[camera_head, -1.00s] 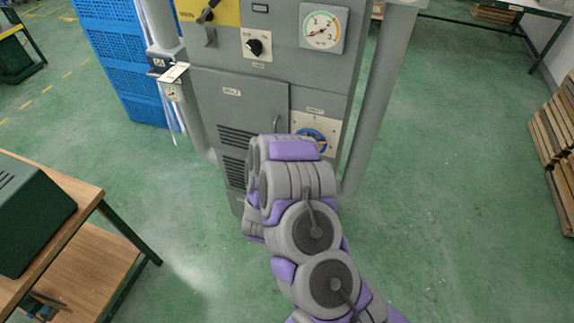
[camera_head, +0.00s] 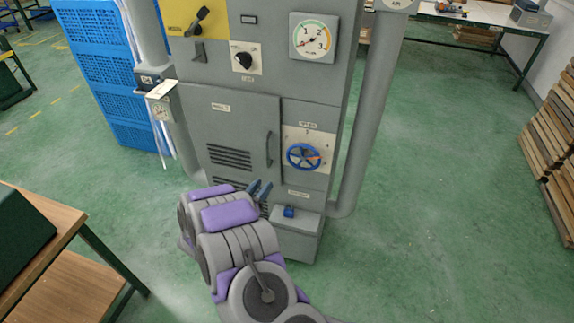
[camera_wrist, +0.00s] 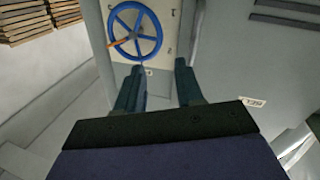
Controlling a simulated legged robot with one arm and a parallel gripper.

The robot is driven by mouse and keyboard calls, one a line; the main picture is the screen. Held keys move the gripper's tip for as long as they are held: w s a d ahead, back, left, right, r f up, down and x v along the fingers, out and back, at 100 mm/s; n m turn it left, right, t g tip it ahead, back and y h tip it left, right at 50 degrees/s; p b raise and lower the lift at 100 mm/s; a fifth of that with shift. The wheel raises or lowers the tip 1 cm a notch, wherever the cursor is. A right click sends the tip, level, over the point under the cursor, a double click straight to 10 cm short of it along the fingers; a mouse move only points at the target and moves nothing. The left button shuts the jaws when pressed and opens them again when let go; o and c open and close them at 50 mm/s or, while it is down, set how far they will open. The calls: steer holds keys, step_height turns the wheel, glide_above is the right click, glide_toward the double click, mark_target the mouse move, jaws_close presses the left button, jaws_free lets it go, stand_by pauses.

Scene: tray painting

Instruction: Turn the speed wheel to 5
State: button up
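The speed wheel (camera_head: 303,157) is a blue spoked handwheel on a pale dial plate (camera_head: 322,140), on the grey cabinet's front at lower right. An orange pointer sits on the wheel, toward its right side in the head view; the dial numbers are too small to read surely. The wheel (camera_wrist: 135,31) also shows at the top of the wrist view, apart from the fingers. My gripper (camera_head: 262,190) is below and left of the wheel in the head view. In the wrist view my gripper (camera_wrist: 160,80) has its two fingers spread with nothing between them.
The grey cabinet door (camera_head: 240,140) with its handle is left of the wheel. A gauge (camera_head: 313,37) and a black knob (camera_head: 243,60) are above. A small box with a blue part (camera_head: 289,211) juts out below the wheel. A wooden bench (camera_head: 40,225) stands at left.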

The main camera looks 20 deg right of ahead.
mark_target(288, 157)
steer(key=shift+g, duration=0.3)
steer(key=b+x, duration=0.2)
steer(key=x, duration=1.5)
steer(key=shift+b, duration=0.35)
jaws_close()
